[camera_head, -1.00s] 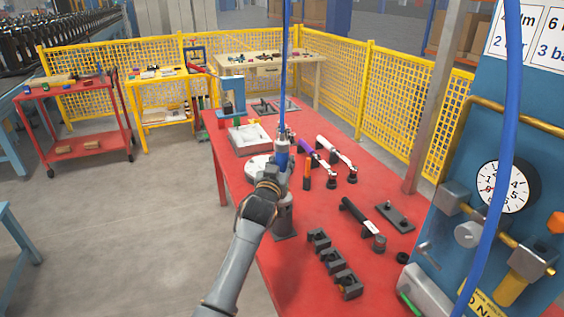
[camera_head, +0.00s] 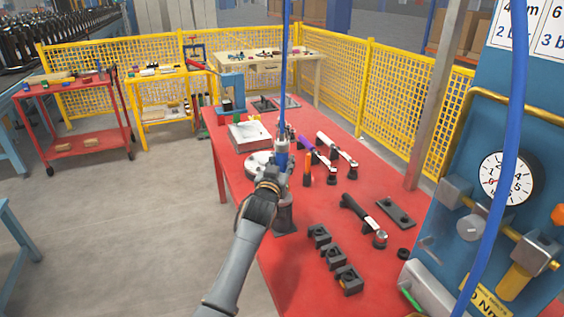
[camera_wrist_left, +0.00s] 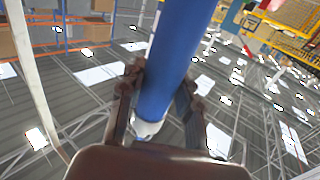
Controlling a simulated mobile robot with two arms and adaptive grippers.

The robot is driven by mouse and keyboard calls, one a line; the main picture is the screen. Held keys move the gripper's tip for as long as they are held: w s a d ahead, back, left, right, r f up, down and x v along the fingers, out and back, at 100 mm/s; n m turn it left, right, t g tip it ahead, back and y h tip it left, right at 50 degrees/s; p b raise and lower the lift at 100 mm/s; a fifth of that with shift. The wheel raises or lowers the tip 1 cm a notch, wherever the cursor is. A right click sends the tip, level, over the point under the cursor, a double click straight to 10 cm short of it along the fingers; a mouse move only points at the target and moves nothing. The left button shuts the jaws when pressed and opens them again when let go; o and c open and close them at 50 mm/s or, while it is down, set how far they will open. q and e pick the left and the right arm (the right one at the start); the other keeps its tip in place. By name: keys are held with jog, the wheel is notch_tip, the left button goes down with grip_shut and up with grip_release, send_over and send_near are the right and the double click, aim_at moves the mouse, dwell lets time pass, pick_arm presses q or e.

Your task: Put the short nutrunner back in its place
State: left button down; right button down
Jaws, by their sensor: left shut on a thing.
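In the left wrist view the gripper fingers (camera_wrist_left: 158,105) stand on either side of the blue body (camera_wrist_left: 180,50), with a pale metal end below. A dark cylindrical stand (camera_head: 285,212) on a square base is on the red table just below and right of the gripper. I cannot tell whether the tool touches the stand, because the hand partly covers it. My right gripper is not in view.
On the red table (camera_head: 310,265) are several dark blocks (camera_head: 333,257), a black-handled tool (camera_head: 357,211), white and purple tools (camera_head: 336,147) and a round white plate (camera_head: 257,163). A blue panel with a gauge (camera_head: 507,178) stands at right. A yellow fence (camera_head: 400,115) runs behind.

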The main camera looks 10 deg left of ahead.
pick_arm(q)
jog(key=shift+f, duration=0.2)
jog(key=c, duration=0.8)
grip_release()
jog(key=shift+c, duration=0.2)
jog(key=shift+s+f, duration=0.1)
jog(key=shift+f, duration=0.2)
jog(key=s, duration=1.2)
jog(key=shift+r, duration=0.25)
jog(key=shift+a+f, duration=0.1)
jog(key=shift+a, duration=0.05)
